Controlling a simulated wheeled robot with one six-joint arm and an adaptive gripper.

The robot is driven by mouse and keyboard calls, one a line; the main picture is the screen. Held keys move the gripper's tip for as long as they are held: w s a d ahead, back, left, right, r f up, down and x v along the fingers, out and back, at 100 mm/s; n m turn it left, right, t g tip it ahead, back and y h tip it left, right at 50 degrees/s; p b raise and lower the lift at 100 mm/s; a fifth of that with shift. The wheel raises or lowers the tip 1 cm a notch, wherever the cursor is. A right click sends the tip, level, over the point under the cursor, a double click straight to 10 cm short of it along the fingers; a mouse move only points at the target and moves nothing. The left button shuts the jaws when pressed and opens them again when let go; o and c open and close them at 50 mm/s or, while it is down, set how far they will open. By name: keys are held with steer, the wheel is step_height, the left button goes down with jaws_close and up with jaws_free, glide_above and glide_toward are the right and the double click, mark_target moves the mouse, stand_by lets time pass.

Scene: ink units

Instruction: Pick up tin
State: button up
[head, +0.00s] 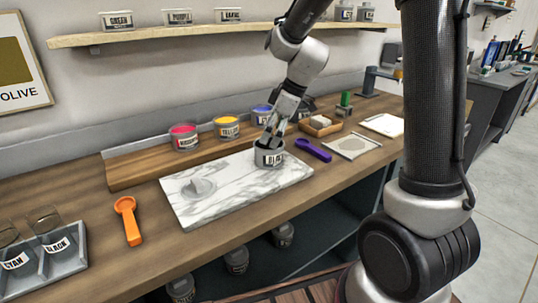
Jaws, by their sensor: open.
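A grey tin (269,156) with a white label, its lettering only partly legible, stands upright at the right end of the white marble slab (240,186). My gripper (271,140) points down at this tin, with its open fingers at the tin's top. I cannot tell whether the fingers touch the rim or reach inside it. Behind, on a wooden board (135,173), stand a tin with magenta contents (185,138), a tin with yellow contents (227,128) and a tin with blue contents (261,114), partly hidden by my arm.
A pale glass-like piece (198,188) lies on the slab's left part. An orange scoop (128,220) is left of it, a purple tool (312,150) right. A grey rack (50,265) holds labelled jars at front left. A wall shelf (170,36) runs above.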

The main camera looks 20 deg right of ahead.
mark_target(264, 152)
steer(key=x, duration=0.7)
steer(key=shift+s, duration=0.3)
steer(key=c, duration=1.4)
steer(key=shift+r, duration=0.1)
